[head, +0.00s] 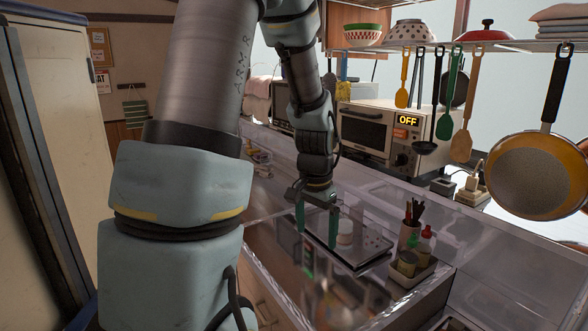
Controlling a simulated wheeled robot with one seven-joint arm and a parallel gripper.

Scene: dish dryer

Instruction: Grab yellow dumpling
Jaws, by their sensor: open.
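I cannot make out a yellow dumpling in the head view; it may be hidden or too small to tell. My gripper (317,236) points down over the counter, its two green fingers apart with nothing seen between them. Just right of the fingers is a small whitish rounded thing (345,228), which I cannot identify. It stands on or over a dark flat tray (372,248). The near finger partly covers the tray.
A clear panel (262,228) runs along the counter's near side. A caddy (412,272) with bottles stands to the right. A white oven (378,130) reading OFF is behind my gripper. Pans and utensils, including a large pan (525,178), hang at the right.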

